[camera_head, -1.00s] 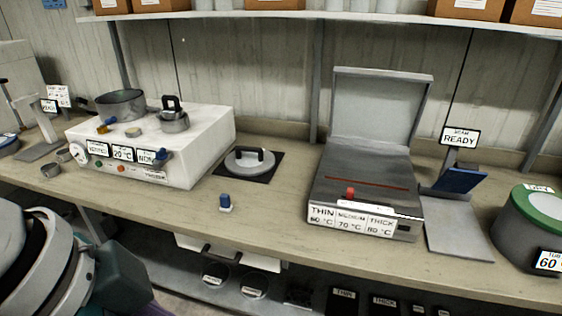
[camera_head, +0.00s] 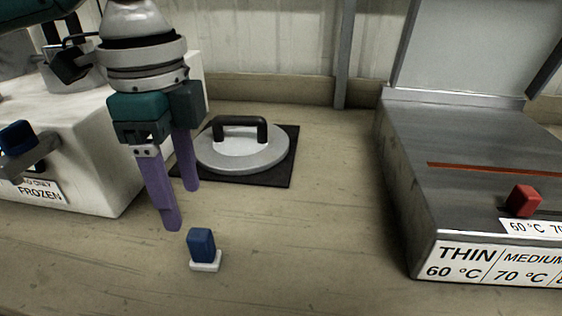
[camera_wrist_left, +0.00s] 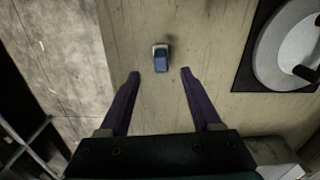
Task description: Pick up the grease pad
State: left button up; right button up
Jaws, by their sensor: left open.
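The grease pad looks to be the small block with a blue top and a white base (camera_head: 204,248), standing upright on the bench. It also shows in the left wrist view (camera_wrist_left: 161,58), ahead of the fingertips and between their lines. My left gripper (camera_head: 182,205) is open and empty, with purple fingers pointing down, just above and behind the block, apart from it. It also shows in the left wrist view (camera_wrist_left: 159,74). My right gripper is not in view.
A round grey lid with a black handle (camera_head: 241,148) lies on a dark mat behind the block. A white box (camera_head: 75,165) stands left, and a grey hotplate-like unit with a red knob (camera_head: 478,165) stands right. The bench between is clear.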

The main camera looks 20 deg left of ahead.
aim_at(198, 233)
pick_arm(q)
jog(key=f, duration=0.2)
jog(key=shift+s+d+f, duration=0.25)
jog(key=shift+f, duration=0.05)
jog(key=f, duration=0.1)
jog(key=f+b, duration=0.1)
jog(key=f, duration=0.2)
jog(key=shift+w+d+f, duration=0.1)
jog(key=shift+w+f, duration=0.1)
jog(key=shift+w, duration=0.15)
jog(key=shift+f, duration=0.55)
jog(key=shift+c, duration=0.5)
grip_shut()
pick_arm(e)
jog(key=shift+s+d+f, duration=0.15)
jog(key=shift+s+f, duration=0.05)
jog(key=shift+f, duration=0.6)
